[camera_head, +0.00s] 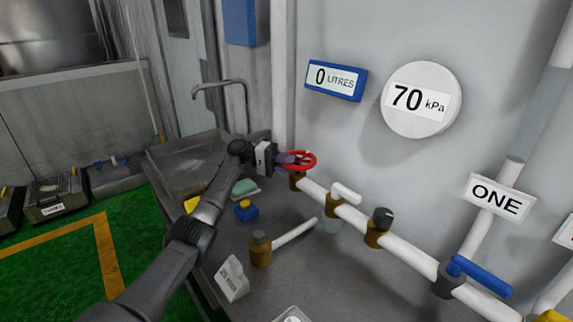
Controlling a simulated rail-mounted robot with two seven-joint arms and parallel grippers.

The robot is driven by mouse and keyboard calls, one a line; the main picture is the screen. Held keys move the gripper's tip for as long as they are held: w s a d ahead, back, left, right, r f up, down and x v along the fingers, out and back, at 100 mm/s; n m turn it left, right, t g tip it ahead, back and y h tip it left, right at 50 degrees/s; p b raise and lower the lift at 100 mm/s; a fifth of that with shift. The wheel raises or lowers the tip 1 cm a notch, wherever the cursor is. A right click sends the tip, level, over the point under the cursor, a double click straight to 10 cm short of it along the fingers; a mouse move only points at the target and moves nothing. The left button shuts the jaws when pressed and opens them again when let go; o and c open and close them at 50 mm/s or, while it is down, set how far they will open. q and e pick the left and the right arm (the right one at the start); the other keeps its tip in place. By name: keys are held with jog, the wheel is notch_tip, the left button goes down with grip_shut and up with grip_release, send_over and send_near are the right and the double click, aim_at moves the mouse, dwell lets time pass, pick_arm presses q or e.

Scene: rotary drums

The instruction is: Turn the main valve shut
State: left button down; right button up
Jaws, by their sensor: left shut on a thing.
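The main valve is most likely the red round handwheel (305,161) on a brass body (297,181) at the left end of the white pipe. My left gripper (288,158) reaches it from the left and is shut on the wheel's left rim. The fingers hide that part of the rim. How far the valve is turned cannot be told. My right gripper is not in view.
The white pipe (408,262) carries a white lever (345,193), a black knob (382,217) and a blue lever (480,276). A gauge (421,99) reads 70 kPa; a blue display (336,80) reads 0 litres. A sink (160,160) stands left.

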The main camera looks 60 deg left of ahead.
pick_arm(q)
jog(key=c, duration=1)
grip_release()
jog(key=shift+d, duration=0.1)
jog(key=shift+c, duration=0.2)
